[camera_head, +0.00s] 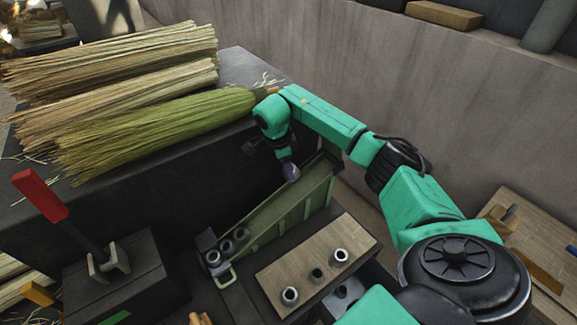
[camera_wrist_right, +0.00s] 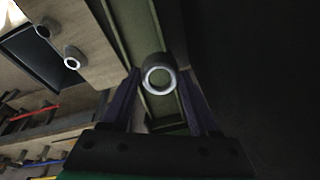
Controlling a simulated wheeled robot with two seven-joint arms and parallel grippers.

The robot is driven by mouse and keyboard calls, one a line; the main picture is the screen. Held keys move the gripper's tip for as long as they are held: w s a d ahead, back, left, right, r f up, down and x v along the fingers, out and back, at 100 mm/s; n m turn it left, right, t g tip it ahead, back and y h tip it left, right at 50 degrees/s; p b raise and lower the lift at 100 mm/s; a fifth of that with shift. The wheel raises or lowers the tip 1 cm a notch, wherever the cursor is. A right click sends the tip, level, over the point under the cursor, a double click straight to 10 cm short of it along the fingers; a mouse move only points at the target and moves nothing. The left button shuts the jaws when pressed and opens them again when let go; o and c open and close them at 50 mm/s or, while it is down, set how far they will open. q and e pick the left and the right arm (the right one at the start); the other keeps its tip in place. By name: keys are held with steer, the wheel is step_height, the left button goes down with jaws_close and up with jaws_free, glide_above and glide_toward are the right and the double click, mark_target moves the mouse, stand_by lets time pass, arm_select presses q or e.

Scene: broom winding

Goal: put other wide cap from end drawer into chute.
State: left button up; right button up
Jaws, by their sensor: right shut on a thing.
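My right gripper (camera_head: 290,172) is shut on a grey ring-shaped cap and holds it over the upper part of the green chute (camera_head: 283,208). In the right wrist view the cap (camera_wrist_right: 159,77) sits between the two fingertips of the right gripper (camera_wrist_right: 159,72), its open end facing the camera, with the green chute behind it. Several caps (camera_head: 226,246) lie at the chute's lower end. A partly hidden open compartment (camera_head: 345,294), perhaps the drawer, shows beside my arm with a grey round thing in it. My left gripper is not in view.
Bundles of broom straw (camera_head: 150,130) cover the dark bench at the left. A block with a red-handled lever (camera_head: 42,196) stands at the front left. A concrete wall (camera_head: 330,50) runs behind.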

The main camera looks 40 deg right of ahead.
mark_target(292, 197)
steer(key=s, duration=0.1)
steer(key=s+b, duration=0.2)
steer(key=shift+s+a+f, duration=0.1)
steer(key=shift+s+f, duration=0.15)
steer(key=shift+s, duration=0.1)
steer(key=f+b, duration=0.1)
steer(key=w+f+b, duration=0.1)
steer(key=f, duration=0.1)
steer(key=w+f+b, duration=0.1)
steer(key=f, duration=0.1)
steer(key=shift+f, duration=0.15)
steer(key=shift+c, duration=0.5)
steer(key=shift+s+f, duration=0.2)
steer(key=shift+f, duration=0.05)
jaws_close()
steer(key=shift+s+a+b, duration=0.15)
steer(key=shift+s+b, duration=0.2)
steer(key=shift+s+r, duration=0.1)
steer(key=shift+s, duration=0.05)
steer(key=shift+w+d, duration=0.25)
steer(key=shift+d, duration=0.05)
steer(key=o, duration=1.5)
jaws_free()
steer(key=shift+a, duration=0.1)
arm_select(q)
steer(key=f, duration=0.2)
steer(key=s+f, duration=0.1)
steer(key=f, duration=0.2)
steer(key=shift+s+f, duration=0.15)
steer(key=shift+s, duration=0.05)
